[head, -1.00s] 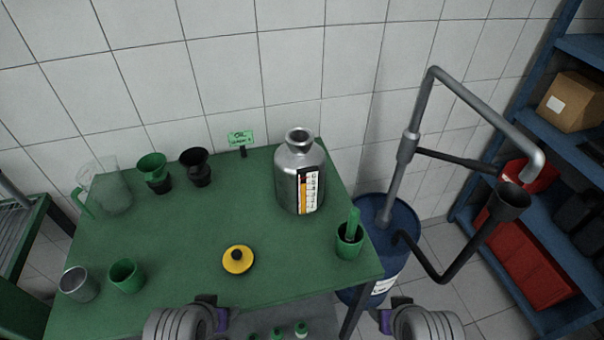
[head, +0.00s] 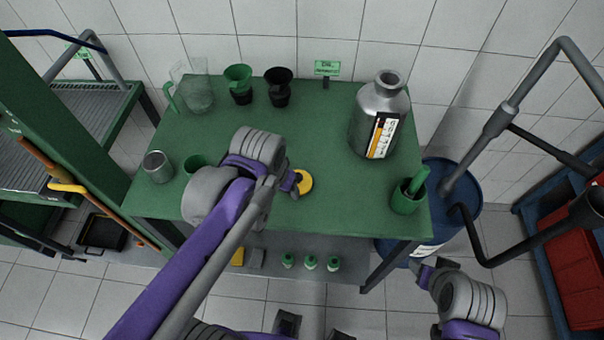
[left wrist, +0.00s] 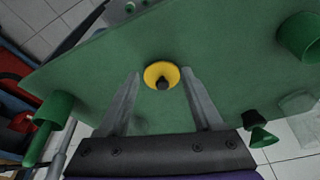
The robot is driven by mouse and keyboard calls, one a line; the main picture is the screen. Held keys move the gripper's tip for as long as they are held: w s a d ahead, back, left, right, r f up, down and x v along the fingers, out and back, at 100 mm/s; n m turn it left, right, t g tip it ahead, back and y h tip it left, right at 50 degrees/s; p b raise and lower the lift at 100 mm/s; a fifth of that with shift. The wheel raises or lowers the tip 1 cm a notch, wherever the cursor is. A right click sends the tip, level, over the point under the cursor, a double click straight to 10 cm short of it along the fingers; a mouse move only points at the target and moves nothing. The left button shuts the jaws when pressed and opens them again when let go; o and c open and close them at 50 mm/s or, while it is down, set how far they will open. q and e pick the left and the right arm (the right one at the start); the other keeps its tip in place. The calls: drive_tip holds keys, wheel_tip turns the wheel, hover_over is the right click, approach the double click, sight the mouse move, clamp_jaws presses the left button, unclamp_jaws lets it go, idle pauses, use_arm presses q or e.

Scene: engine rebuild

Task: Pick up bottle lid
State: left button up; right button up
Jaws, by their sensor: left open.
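The yellow bottle lid (head: 306,184) with a dark knob lies flat on the green table, partly hidden by my left gripper in the head view. My left gripper (head: 290,181) reaches over the table at the lid. In the left wrist view the lid (left wrist: 161,75) shows between the tips of the open fingers (left wrist: 160,73), and a gap shows on each side of it. The silver metal bottle (head: 370,112) stands upright at the table's back right with an open neck. My right gripper (head: 427,272) is off the table's front right; its jaw state is unclear.
Funnels (head: 278,90), a clear jug (head: 197,92), a metal cup (head: 157,167) and a green cup (head: 194,162) stand left. A blue drum (head: 462,185) stands right.

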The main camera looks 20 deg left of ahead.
use_arm(q)
drive_tip(key=w+r+g+p, duration=0.1)
drive_tip(key=w+r+g, duration=0.25)
drive_tip(key=w, duration=0.65)
drive_tip(key=m, duration=0.1)
hover_over(298, 181)
drive_tip(key=w, duration=0.2)
drive_tip(key=f, duration=0.4)
drive_tip(key=shift+a+f, duration=0.3)
drive_tip(key=shift+f, duration=0.05)
drive_tip(key=shift+s+f, duration=0.2)
drive_tip(key=shift+f, duration=1.15)
drive_tip(key=shift+s+f, duration=0.2)
drive_tip(key=shift+f, duration=1.1)
clamp_jaws()
use_arm(e)
drive_tip(key=shift+w+r, duration=0.35)
drive_tip(key=shift+r, duration=0.4)
